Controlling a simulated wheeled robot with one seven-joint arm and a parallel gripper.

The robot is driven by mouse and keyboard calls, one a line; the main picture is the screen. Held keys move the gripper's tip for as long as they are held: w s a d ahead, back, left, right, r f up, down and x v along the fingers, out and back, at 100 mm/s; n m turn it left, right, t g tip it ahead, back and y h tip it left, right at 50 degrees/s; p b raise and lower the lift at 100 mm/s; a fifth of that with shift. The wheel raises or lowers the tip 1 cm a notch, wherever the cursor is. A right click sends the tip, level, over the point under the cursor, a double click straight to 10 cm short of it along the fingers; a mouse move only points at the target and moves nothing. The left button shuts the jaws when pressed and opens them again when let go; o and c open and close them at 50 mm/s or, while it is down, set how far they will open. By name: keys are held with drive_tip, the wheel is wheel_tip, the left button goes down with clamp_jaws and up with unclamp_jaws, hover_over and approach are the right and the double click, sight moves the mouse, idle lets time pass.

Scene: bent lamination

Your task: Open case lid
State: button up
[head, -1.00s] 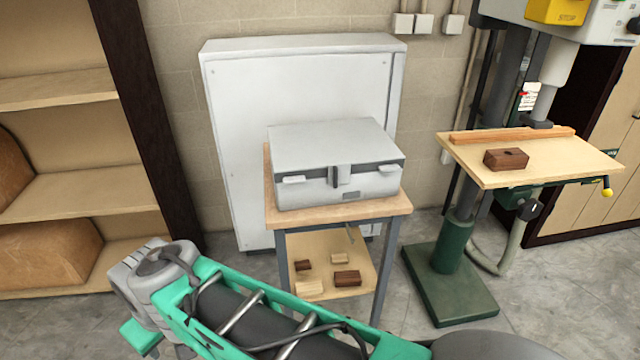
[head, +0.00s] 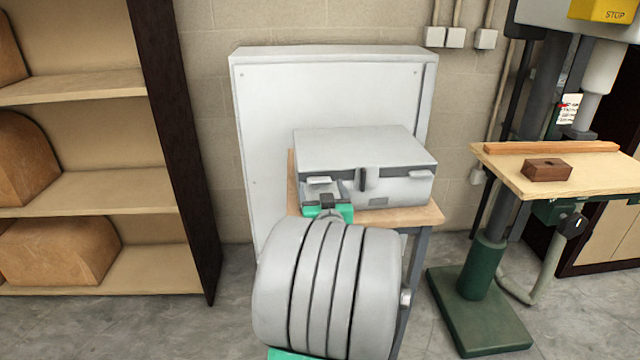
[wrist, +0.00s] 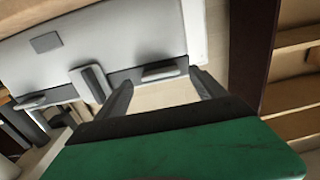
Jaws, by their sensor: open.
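The grey case (head: 365,148) stands on a small wooden-topped table with its lid down. Its front has a dark band, a central handle (head: 369,178) and a pale latch tab near each end. My gripper (head: 328,196) is at the case's front left, by the left latch (head: 319,181), and partly covers the front there. In the wrist view the case (wrist: 110,35) appears upside down. My gripper (wrist: 160,77) is open, with its two fingers on either side of that latch (wrist: 163,72). I cannot tell whether they touch it.
The table (head: 425,216) bears the case; my arm hides much of its lower part. A tall grey cabinet (head: 335,90) stands behind. A shelf unit (head: 100,190) is at left. A drill press table (head: 510,175) with a brown block (head: 547,169) is at right.

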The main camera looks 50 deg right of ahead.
drive_tip(key=shift+x, duration=1.4)
drive_tip(key=shift+c, duration=0.4)
clamp_jaws()
